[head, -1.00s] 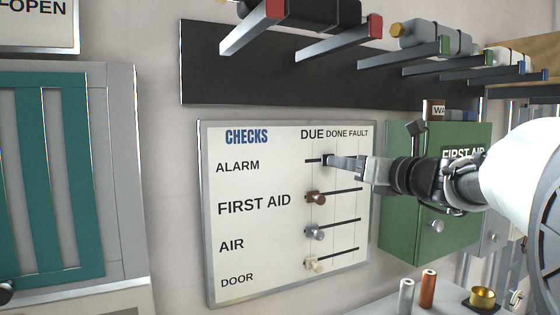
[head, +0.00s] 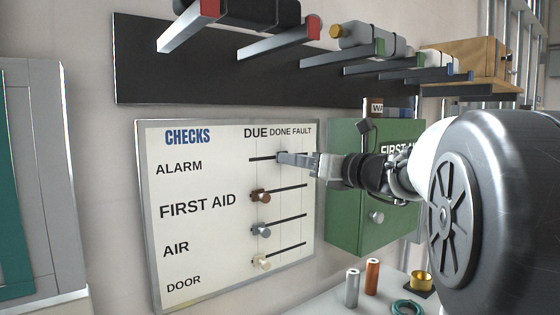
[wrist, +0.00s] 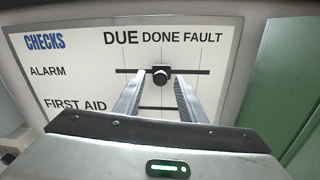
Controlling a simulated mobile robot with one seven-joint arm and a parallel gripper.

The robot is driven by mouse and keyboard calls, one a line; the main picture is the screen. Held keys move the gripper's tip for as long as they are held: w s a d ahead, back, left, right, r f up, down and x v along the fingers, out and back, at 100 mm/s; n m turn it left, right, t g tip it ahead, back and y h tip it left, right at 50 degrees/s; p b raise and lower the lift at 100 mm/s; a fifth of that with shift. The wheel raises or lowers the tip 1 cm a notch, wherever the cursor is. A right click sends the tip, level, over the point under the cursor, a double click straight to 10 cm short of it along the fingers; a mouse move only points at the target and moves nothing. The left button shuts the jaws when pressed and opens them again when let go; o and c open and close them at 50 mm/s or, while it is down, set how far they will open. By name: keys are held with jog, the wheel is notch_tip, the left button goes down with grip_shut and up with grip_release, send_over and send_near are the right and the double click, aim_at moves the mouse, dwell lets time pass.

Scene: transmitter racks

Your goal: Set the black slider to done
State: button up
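The black slider (head: 281,157) is on the ALARM row of the white CHECKS board (head: 190,232). In the wrist view the black slider's knob (wrist: 161,73) lines up with the DONE column, between DUE and FAULT. My gripper (wrist: 161,84) is open at the ALARM row, with one finger on each side of the knob and small gaps visible between fingers and knob. In the head view my gripper (head: 290,158) reaches in from the right and partly hides the knob.
Below, brown (head: 260,196), grey (head: 261,230) and cream (head: 261,262) sliders sit at DUE. A green first aid box (head: 345,215) is right of the board. Hooks on a black rail (head: 150,75) stick out above. A shelf with small items is lower right.

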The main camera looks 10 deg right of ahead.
jog(key=b+v, duration=0.1)
jog(key=v, duration=1.6)
jog(key=shift+a, duration=0.15)
jog(key=s+a+f+n+g+y+p, duration=0.15)
jog(key=a+f+n+g, duration=0.25)
jog(key=a, duration=0.5)
jog(key=s+a+f+n+g+y+p, duration=0.1)
jog(key=a+f+n+g+p, duration=0.2)
jog(key=a, duration=0.5)
jog(key=s+a+f+n+g+h, duration=0.35)
jog(key=s+f+n+h, duration=0.25)
jog(key=s+f+n, duration=0.75)
jog(key=shift+s+d+f+n+h+p, duration=0.25)
jog(key=shift+d+n+h, duration=0.6)
jog(key=shift+n, duration=1.15)
jog(key=shift+s+d+f+n+h, duration=0.3)
jog(key=shift+d+n+h, duration=0.55)
jog(key=shift+n, duration=1.1)
jog(key=shift+s+d+f+n+h+p, duration=0.25)
jog(key=shift+d+n+h, duration=0.6)
jog(key=shift+n, duration=1.15)
jog(key=shift+d, duration=0.2)
